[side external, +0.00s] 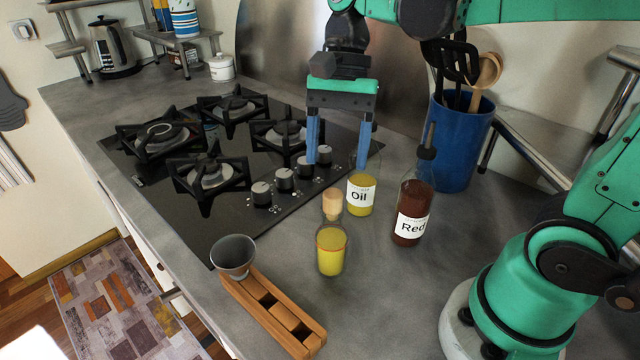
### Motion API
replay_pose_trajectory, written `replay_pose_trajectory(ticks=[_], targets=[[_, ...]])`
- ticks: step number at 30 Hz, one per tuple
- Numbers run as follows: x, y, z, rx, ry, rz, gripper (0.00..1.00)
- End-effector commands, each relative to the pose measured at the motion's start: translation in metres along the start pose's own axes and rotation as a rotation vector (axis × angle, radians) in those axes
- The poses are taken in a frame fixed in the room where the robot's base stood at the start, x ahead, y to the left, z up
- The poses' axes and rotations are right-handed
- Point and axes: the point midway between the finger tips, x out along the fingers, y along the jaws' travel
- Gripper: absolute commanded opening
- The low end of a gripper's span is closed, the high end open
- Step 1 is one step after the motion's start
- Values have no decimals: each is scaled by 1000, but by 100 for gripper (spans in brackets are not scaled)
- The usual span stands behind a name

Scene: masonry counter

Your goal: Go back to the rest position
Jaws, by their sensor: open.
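My gripper (338,146) hangs pointing down over the right edge of the hob, with its two blue fingers apart and nothing between them. Its right finger overlaps the top of the bottle labelled "Oil" (361,194) in the picture; I cannot tell whether they touch. A yellow bottle with a wooden stopper (331,250) stands upright in front of it. A dark red bottle labelled "Red" (411,213) stands upright to the right.
A wooden rack (272,318) with a grey cup (234,256) at its far end lies at the counter's front. The black gas hob (225,150) is at left. A blue utensil crock (458,140) stands behind the bottles. A kettle (114,48) and white pot (221,68) are at back left.

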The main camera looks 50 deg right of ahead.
Motion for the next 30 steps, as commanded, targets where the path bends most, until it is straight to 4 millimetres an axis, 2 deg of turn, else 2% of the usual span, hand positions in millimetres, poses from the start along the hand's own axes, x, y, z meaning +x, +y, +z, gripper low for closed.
replay_pose_trajectory(ticks=[4,14,20,28,29,30], targets=[[-6,0,0,-1,0,0,65],[-4,0,0,-1,0,0,65],[13,0,0,-3,0,0,65],[49,0,0,-4,0,1,65],[52,0,0,-3,0,1,65],[46,0,2,-2,0,0,65]])
